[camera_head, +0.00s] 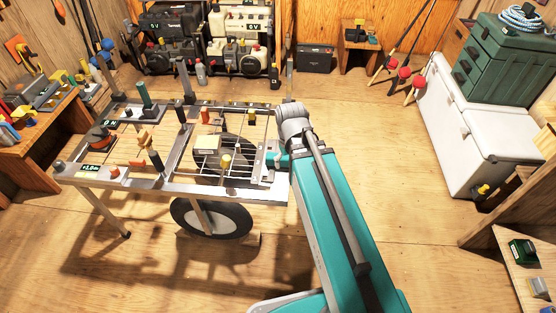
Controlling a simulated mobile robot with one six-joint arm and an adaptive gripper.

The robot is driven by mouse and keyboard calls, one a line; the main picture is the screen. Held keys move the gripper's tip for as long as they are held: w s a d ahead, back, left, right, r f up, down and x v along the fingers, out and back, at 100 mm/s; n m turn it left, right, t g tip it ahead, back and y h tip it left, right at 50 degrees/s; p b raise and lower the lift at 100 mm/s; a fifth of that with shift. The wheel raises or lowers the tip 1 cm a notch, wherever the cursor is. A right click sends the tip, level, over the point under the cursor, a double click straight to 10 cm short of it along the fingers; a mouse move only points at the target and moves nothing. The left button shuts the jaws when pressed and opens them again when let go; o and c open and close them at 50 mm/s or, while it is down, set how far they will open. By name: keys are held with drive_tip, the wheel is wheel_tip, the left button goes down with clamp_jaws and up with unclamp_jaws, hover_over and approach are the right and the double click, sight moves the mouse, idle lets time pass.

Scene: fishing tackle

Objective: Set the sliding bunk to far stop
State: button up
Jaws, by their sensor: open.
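A low metal trailer-like frame (240,186) stands left of centre, with rails, uprights and small fittings on it. A grey crossbar (178,152) spans its rails near the middle, with a dark upright at its far end; it may be the sliding bunk, but I cannot tell for sure. A dark post with a pale top (155,160) stands beside it. My teal arm reaches in from the lower right to the frame's right end. My gripper (271,158) is open there, small and partly hidden by my wrist; I cannot tell whether it touches anything.
A wheel (212,218) sits under the frame. An orange-and-black round fitting (99,137) and a green-handled post (145,98) are on its left part. A white chest (470,140) is at right. The floor between frame and chest is clear, apart from my arm.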

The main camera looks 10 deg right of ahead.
drive_tip(key=w+f+n+b, duration=0.1)
drive_tip(key=w+n, duration=1.1)
drive_tip(key=w, duration=0.2)
drive_tip(key=shift+w+f+n+b, duration=0.15)
drive_tip(key=shift+f+n+b, duration=0.15)
drive_tip(key=shift+f+n, duration=0.1)
drive_tip(key=shift+f, duration=0.1)
wheel_tip(320, 180, down, 14)
drive_tip(key=b, duration=1.3)
drive_tip(key=shift+r+b, duration=0.25)
drive_tip(key=shift+b, duration=0.15)
clamp_jaws()
drive_tip(key=shift+w, duration=0.1)
